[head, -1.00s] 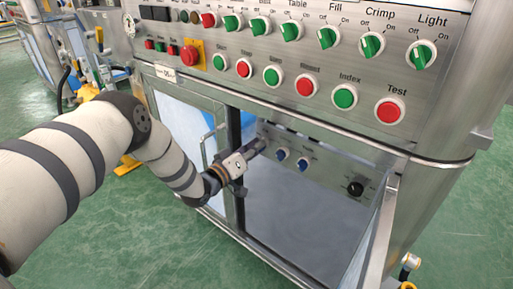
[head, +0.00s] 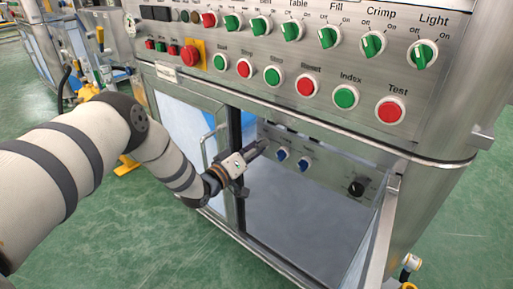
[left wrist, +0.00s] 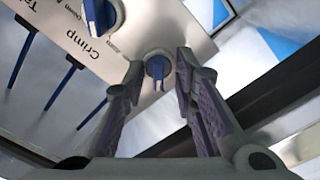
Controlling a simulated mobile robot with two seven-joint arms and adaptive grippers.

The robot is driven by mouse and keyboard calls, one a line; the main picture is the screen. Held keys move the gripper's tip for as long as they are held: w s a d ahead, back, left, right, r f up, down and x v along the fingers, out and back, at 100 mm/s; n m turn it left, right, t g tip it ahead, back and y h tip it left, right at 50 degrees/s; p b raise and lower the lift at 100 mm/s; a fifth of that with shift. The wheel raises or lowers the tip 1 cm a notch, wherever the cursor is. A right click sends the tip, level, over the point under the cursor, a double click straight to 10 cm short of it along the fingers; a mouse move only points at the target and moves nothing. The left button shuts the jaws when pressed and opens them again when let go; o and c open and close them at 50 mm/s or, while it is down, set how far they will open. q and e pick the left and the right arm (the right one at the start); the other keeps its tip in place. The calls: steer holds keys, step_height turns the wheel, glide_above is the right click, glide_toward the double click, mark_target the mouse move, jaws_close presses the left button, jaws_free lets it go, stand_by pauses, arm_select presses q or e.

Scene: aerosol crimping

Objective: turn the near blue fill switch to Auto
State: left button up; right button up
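My left gripper (head: 260,146) reaches through the open cabinet front to the inner panel. In the left wrist view its two fingers (left wrist: 159,64) are spread apart, with a small blue switch (left wrist: 157,70) showing between their tips. I cannot tell whether the fingers touch it. Its label is not readable. A second blue switch (left wrist: 98,14) is above left, near the word Crimp. The head view shows two blue switches, one nearer the gripper (head: 281,154) and one to its right (head: 304,164); the gripper may hide another. My right gripper is not in view.
A black knob (head: 356,187) sits farther right on the inner panel. Above the opening, the steel control panel (head: 440,85) carries green switches, round buttons and a red emergency stop (head: 190,55). A door frame (head: 381,235) stands at the opening's right side.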

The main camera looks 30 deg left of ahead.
arm_select(q)
steer(key=shift+r, duration=0.1)
steer(key=s+a, duration=0.1)
steer(key=s, duration=1.1)
steer(key=shift+a, duration=0.3)
steer(key=shift+w, duration=0.1)
